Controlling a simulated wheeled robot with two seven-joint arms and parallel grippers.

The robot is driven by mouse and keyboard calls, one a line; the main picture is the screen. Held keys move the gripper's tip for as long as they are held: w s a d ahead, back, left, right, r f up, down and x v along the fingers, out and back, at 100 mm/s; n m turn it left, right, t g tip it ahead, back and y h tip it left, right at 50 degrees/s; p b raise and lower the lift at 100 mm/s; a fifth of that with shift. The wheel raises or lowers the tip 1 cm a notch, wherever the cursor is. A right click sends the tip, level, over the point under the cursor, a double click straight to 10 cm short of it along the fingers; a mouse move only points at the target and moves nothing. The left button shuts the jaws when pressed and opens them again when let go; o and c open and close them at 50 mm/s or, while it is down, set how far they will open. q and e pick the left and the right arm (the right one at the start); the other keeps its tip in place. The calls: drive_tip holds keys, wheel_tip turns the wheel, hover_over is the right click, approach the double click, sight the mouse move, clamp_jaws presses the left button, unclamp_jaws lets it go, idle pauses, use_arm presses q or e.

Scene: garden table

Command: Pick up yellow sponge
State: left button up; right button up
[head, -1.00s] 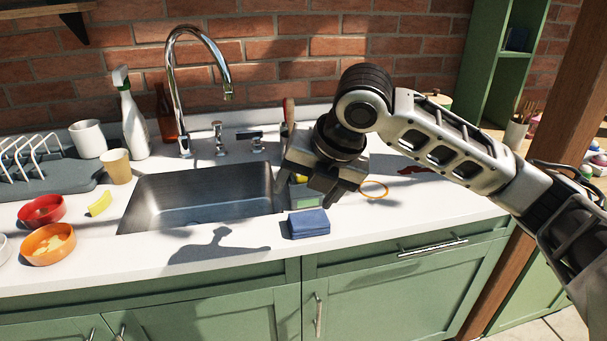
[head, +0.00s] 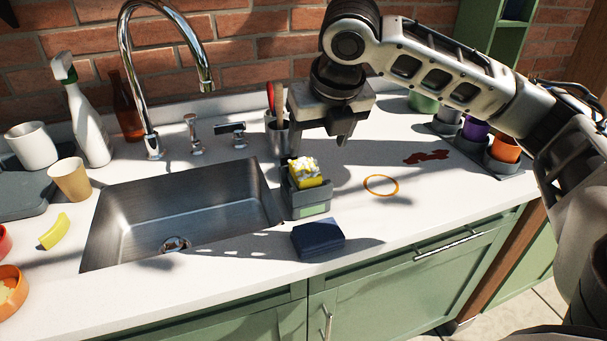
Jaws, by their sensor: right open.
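The yellow sponge (head: 309,181) sits in a small dark grey and green holder (head: 312,208) on the counter, just right of the sink. White foam or a pale crust covers its top. My right gripper (head: 318,142) hangs above and slightly behind the sponge, pointing down, apart from it. It is open with nothing between its fingers. My left gripper is not in view.
The sink (head: 185,205) lies left of the holder. A dark blue folded cloth (head: 318,240) lies in front of it and an orange ring (head: 381,185) to the right. A utensil cup (head: 278,136) stands behind. A tall faucet (head: 150,80) rises behind the sink.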

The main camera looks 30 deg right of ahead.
sight(305, 169)
drive_tip(key=x, duration=0.3)
drive_tip(key=shift+w+f, duration=0.2)
drive_tip(key=shift+f, duration=0.15)
drive_tip(key=shift+w+a+x, duration=0.1)
drive_tip(key=shift+w+x, duration=0.1)
drive_tip(key=shift+x, duration=1.15)
drive_tip(key=shift+w+a+x, duration=0.15)
drive_tip(key=shift+w+x, duration=0.05)
drive_tip(key=shift+x, duration=1.15)
drive_tip(key=shift+r, duration=0.1)
drive_tip(key=shift+c, duration=0.3)
drive_tip(key=c, duration=1)
drive_tip(key=shift+r, duration=0.1)
drive_tip(key=shift+c, duration=0.2)
